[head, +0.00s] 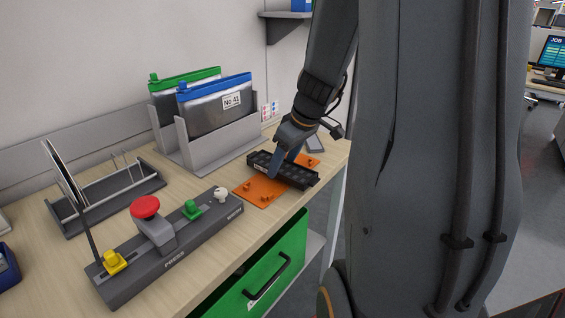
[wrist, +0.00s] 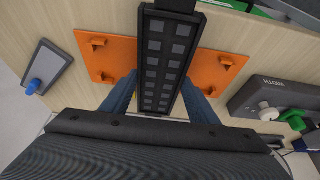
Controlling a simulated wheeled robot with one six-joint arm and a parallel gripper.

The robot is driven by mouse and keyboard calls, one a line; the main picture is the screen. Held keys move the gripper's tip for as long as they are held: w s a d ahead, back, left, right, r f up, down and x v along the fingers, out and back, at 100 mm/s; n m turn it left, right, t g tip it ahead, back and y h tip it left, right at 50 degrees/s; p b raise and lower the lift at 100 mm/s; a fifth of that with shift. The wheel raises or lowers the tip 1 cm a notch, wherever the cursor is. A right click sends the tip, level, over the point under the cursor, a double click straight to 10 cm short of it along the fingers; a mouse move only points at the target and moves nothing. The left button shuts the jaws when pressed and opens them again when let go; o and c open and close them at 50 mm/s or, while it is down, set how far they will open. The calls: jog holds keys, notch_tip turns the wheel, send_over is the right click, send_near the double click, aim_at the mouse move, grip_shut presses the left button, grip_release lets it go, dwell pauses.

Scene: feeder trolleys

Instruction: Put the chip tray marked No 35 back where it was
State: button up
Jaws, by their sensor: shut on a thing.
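A long black chip tray (head: 284,170) with dark square pockets is in my gripper (head: 283,160). No number shows on it. In the wrist view the tray (wrist: 163,50) stands between my two blue fingers, and my gripper (wrist: 163,92) is shut on it. The tray is over an orange plate (head: 258,188) with small raised pegs. In the wrist view the orange plate (wrist: 112,60) shows on both sides of the tray. I cannot tell whether the tray touches the plate.
A grey rack (head: 217,146) holds folders, one marked No 41. An empty dark rack (head: 105,200) stands at the left. A green drawer (head: 262,265) is below the bench.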

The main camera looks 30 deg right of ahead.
jog(key=shift+f+b, duration=0.65)
jog(key=shift+b, duration=0.05)
jog(key=o, duration=1.3)
jog(key=shift+r, duration=0.1)
jog(key=v, duration=0.7)
jog(key=shift+s+r, duration=0.15)
jog(key=shift+r, duration=0.2)
